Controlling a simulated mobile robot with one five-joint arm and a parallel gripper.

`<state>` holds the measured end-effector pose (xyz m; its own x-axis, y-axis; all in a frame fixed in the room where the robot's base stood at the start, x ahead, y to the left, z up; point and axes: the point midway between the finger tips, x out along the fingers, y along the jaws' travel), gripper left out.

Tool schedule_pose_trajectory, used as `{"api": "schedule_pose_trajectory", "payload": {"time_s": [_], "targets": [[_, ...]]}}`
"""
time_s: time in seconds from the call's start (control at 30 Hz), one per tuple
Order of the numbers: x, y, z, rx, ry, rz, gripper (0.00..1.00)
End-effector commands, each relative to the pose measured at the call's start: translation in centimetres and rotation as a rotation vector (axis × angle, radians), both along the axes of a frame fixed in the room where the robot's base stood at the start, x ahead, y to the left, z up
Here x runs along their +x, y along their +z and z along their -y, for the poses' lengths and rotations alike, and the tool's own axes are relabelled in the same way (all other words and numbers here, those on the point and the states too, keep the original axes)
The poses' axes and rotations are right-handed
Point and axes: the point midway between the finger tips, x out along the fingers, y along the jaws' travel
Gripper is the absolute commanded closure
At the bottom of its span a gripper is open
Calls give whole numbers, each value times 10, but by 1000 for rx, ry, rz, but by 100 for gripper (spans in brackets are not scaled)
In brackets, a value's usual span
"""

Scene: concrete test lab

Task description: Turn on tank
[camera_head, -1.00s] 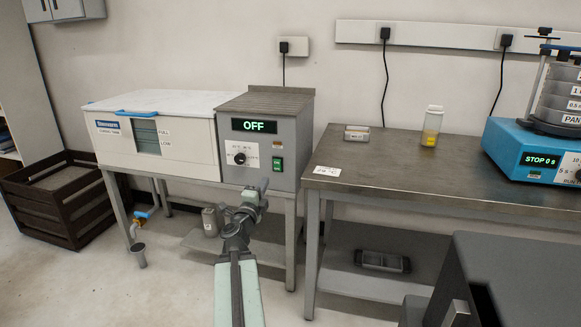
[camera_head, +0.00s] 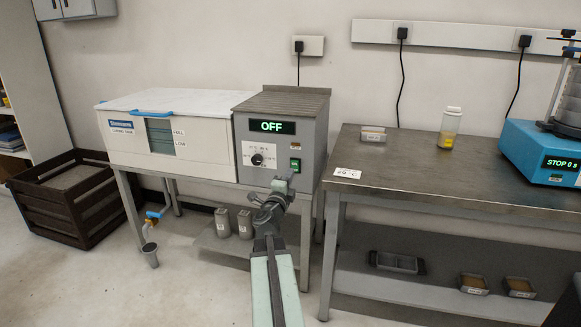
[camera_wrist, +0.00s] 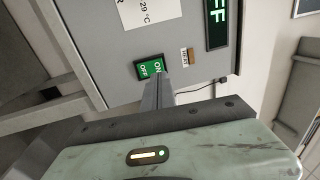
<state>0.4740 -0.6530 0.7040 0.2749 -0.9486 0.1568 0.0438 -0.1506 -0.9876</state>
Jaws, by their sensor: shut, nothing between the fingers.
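The tank (camera_head: 165,135) is a white box with a blue handle, and its grey control unit (camera_head: 308,125) stands against its right side. The display (camera_head: 272,126) reads OFF. A green ON/OFF switch (camera_head: 295,165) sits low on the unit's front; in the wrist view the switch (camera_wrist: 148,67) shows both labels. My gripper (camera_head: 284,182) is shut and empty, just in front of and below the switch. In the wrist view my gripper's fingertips (camera_wrist: 160,82) are right by the switch's edge and partly cover it. I cannot tell whether they touch it.
A steel table (camera_head: 420,180) stands to the right, with a bottle (camera_head: 450,128) and a blue sieve shaker (camera_head: 540,150) on it. A dark wooden crate (camera_head: 75,200) is on the floor at left. Open floor lies in front of the tank.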

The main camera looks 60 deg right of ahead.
Motion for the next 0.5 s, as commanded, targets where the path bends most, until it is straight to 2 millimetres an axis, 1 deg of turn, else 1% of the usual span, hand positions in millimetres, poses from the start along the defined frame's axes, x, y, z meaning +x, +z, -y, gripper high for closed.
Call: {"api": "schedule_pose_trajectory", "payload": {"time_s": [0.03,0.2,0.33,0.5], "targets": [[3,3,10,0,1,0,100],[7,6,32,0,3,0,100],[9,7,40,0,7,0,100],[13,7,39,0,13,0,100]]}}
